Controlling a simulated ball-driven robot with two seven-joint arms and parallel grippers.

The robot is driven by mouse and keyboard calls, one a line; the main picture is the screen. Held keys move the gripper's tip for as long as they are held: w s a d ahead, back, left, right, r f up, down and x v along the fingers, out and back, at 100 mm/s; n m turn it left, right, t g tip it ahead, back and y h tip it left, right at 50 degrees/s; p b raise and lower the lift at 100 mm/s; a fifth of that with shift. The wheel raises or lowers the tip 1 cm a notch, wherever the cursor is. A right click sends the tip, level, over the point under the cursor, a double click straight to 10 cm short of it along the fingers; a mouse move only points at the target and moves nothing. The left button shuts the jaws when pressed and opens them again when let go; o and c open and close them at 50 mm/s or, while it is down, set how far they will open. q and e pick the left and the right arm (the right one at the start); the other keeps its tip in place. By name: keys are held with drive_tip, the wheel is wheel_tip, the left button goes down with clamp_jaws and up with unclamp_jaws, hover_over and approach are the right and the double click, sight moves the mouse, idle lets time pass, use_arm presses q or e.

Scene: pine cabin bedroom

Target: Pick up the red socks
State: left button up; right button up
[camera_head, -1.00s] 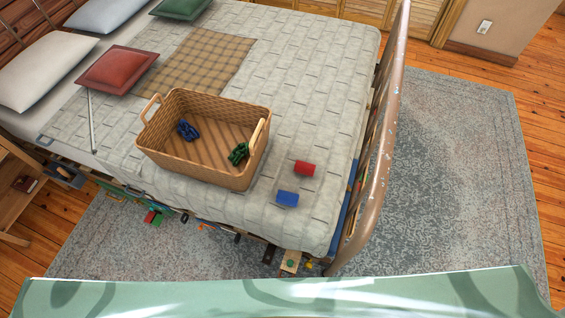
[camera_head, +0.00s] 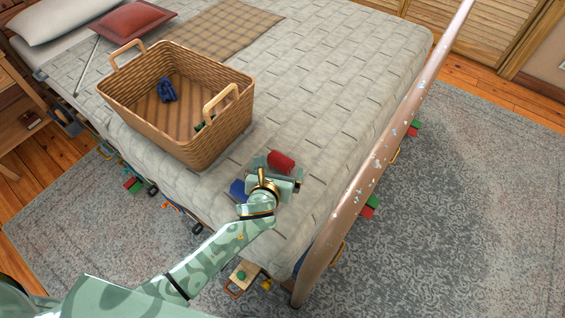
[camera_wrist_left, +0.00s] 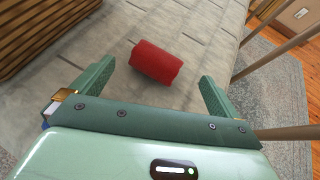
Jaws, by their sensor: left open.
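The red socks (camera_head: 281,162) are a rolled bundle lying on the bed near its foot end. In the left wrist view the red socks (camera_wrist_left: 156,63) lie ahead of and between the two fingers, apart from both. My left gripper (camera_head: 277,173) is open and empty, just on the near side of the red bundle; its fingers also show in the left wrist view (camera_wrist_left: 155,80). The blue rolled bundle (camera_head: 238,190) lies beside my gripper, partly hidden by it. My right gripper is in neither current view.
A wicker basket (camera_head: 172,142) on the bed holds a dark blue bundle (camera_head: 166,90) and a mostly hidden green one (camera_head: 204,123). Bare quilt (camera_head: 340,100) lies beyond the red socks.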

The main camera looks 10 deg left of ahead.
sight(280, 162)
use_arm(q)
drive_tip(key=shift+b+x, duration=0.3)
drive_tip(key=shift+x, duration=0.65)
drive_tip(key=b+x, duration=0.1)
drive_tip(key=x, duration=0.1)
drive_tip(key=b+x, duration=0.2)
drive_tip(key=x, duration=0.1)
drive_tip(key=shift+s+a+f, duration=0.1)
drive_tip(key=shift+s+f, duration=0.05)
drive_tip(key=shift+f, duration=0.1)
drive_tip(key=shift+w+b, duration=0.25)
drive_tip(key=shift+b, duration=0.05)
drive_tip(key=shift+r, duration=0.25)
drive_tip(key=c, duration=1)
use_arm(e)
drive_tip(key=shift+g, duration=0.3)
drive_tip(key=f, duration=0.1)
drive_tip(key=s+f, duration=0.2)
drive_tip(key=f, duration=0.1)
drive_tip(key=shift+d, duration=0.15)
